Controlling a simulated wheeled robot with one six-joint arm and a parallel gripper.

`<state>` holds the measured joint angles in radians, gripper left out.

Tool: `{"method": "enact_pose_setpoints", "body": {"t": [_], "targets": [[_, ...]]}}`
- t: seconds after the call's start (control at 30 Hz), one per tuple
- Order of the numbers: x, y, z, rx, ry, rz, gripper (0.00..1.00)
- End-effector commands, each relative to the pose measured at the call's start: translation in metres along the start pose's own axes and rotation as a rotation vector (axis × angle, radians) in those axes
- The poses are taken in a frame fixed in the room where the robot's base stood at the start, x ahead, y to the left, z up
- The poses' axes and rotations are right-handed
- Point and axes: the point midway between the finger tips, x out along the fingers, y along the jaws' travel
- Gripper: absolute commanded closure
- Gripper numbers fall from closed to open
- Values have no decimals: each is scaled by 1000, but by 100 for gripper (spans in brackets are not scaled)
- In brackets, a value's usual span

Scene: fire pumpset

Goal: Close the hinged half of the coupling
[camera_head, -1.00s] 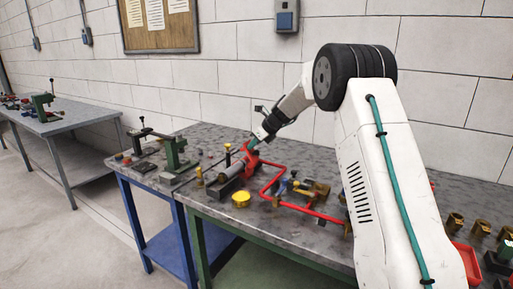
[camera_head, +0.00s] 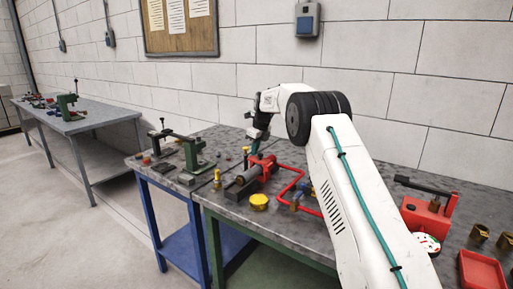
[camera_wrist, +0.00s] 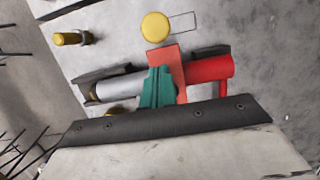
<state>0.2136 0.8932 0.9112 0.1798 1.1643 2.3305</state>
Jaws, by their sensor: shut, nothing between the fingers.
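The red coupling (camera_head: 262,166) is on the workbench, where a grey pipe (camera_wrist: 120,86) and a red pipe (camera_wrist: 210,68) meet end to end. In the wrist view, a flat red piece of the coupling (camera_wrist: 167,56) reaches past the pipes toward the yellow cap. I cannot tell how far its hinged half is swung. My gripper (camera_wrist: 158,88) has teal fingers, which are shut and empty. They point down at the joint and hide part of the coupling; contact is unclear. My gripper also shows above the coupling in the head view (camera_head: 255,150).
A yellow round cap (camera_head: 259,201) lies in front of the pipes. A brass-yellow fitting (camera_head: 217,178) stands to their left. Red bent piping (camera_head: 290,185) runs right of the coupling. A green clamp stand (camera_head: 194,155) is on the left bench. The wall is behind.

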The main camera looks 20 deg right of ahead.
Motion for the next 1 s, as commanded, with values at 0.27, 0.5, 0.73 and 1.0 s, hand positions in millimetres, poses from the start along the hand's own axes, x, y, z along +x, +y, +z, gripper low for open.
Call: {"method": "enact_pose_setpoints", "body": {"t": [0.27, 0.5, 0.73, 1.0], "targets": [[16, 6, 7, -4, 0, 2, 100], [23, 9, 10, -7, 0, 3, 100], [26, 11, 10, -8, 1, 4, 100], [28, 12, 10, -7, 3, 7, 100]]}}
